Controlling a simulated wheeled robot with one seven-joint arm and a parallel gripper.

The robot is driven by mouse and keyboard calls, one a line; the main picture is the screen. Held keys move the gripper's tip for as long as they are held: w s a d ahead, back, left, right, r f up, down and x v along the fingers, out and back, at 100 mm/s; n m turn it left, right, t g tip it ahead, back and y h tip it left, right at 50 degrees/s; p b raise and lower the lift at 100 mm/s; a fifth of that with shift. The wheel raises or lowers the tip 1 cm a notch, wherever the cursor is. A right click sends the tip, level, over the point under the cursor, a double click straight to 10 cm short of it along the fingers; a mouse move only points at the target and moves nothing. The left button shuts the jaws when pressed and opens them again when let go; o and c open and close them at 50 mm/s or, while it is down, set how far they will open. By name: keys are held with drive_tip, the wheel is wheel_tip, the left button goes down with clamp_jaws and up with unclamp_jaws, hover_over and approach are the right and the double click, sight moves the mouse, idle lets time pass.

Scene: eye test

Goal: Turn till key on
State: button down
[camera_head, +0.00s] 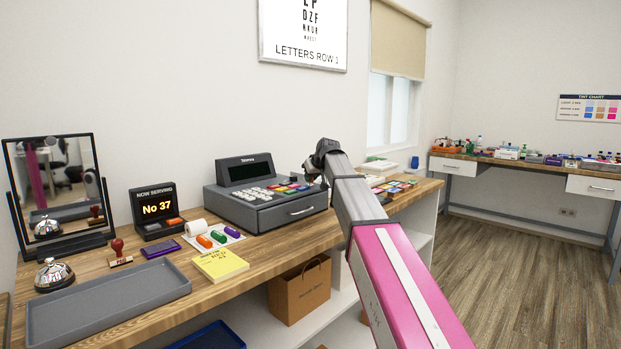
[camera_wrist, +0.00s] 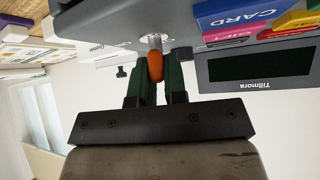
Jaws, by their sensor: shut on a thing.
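The grey till (camera_head: 255,215), marked Tillmora, stands on the wooden counter with its drawer closed. In the wrist view, which is upside down, its display (camera_wrist: 256,66) and grey body (camera_wrist: 110,22) show. The till key (camera_wrist: 155,67) has an orange head and a silver shaft or lock behind it. My gripper (camera_wrist: 160,80) is shut on the orange key head, with a dark green finger on each side. In the head view my gripper (camera_head: 323,162) is at the till's right side, and the key is hidden there.
A mirror (camera_head: 20,171), bell (camera_head: 54,273), grey tray (camera_head: 110,297), number sign (camera_head: 157,209) and yellow pad (camera_head: 220,264) stand left of the till. Coloured cards (camera_head: 396,187) lie to its right. A paper bag (camera_head: 300,290) sits on the shelf below. The floor at right is clear.

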drive_tip(key=m+t+h, duration=0.1)
drive_tip(key=m+h, duration=0.1)
drive_tip(key=m, duration=0.1)
drive_tip(key=shift+m+h, duration=0.3)
drive_tip(key=shift+m, duration=0.1)
drive_tip(key=m+h, duration=0.3)
drive_tip(key=m, duration=0.1)
drive_tip(key=shift+a+m+h, duration=0.1)
drive_tip(key=shift+m+h, duration=0.2)
drive_tip(key=m+g+h, duration=0.1)
drive_tip(key=m+h, duration=0.2)
drive_tip(key=m, duration=0.1)
drive_tip(key=shift+m+g+h, duration=0.8)
drive_tip(key=shift+m, duration=0.6)
drive_tip(key=c, duration=1.2)
unclamp_jaws()
drive_tip(key=shift+o, duration=0.2)
drive_tip(key=v, duration=1)
drive_tip(key=shift+s+a+r, duration=0.2)
drive_tip(key=shift+r, duration=0.05)
